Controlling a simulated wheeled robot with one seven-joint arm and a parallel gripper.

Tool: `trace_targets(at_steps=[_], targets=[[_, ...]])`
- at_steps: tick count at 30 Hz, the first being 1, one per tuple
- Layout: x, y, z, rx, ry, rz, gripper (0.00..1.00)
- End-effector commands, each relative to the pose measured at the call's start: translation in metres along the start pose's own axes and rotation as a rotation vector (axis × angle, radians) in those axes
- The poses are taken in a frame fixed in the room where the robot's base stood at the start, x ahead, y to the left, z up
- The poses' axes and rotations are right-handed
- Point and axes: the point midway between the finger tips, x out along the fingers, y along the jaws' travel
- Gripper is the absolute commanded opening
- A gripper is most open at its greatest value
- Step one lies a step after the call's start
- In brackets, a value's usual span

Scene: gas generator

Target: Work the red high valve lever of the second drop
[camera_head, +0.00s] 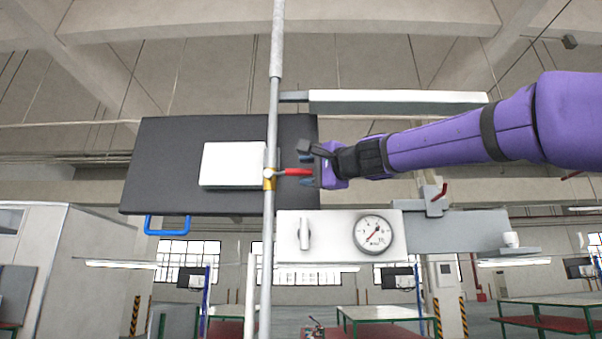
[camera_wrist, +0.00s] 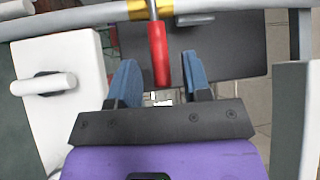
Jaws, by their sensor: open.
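The red valve lever (camera_head: 294,172) sticks out to the right from a brass valve body (camera_head: 269,178) on a vertical grey pipe (camera_head: 271,120) in the head view. My gripper (camera_head: 308,170) is at the lever's free end, coming from the right. In the wrist view the red lever (camera_wrist: 158,55) reaches down between the two blue fingers of my gripper (camera_wrist: 157,80). The fingers are apart, with a gap on each side of the lever. The brass valve body (camera_wrist: 150,8) shows at the top edge there.
A dark panel (camera_head: 230,135) with a white box (camera_head: 233,165) stands behind the pipe. Below the lever is a white panel with a round gauge (camera_head: 373,233) and a white handle (camera_head: 305,233). A second red lever (camera_head: 440,191) is further right.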

Motion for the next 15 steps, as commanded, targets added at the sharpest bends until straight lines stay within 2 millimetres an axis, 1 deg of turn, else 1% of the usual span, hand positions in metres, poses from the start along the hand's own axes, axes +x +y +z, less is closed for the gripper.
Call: trace_targets(at_steps=[1,6,10,15], targets=[[0.008,0.001,0.0,-0.001,-0.001,0.001,0.44],[0.023,0.0,0.0,-0.001,-0.001,0.0,0.44],[0.028,0.0,0.0,0.0,0.0,0.0,0.44],[0.029,0.0,0.0,0.0,0.0,0.0,0.44]])
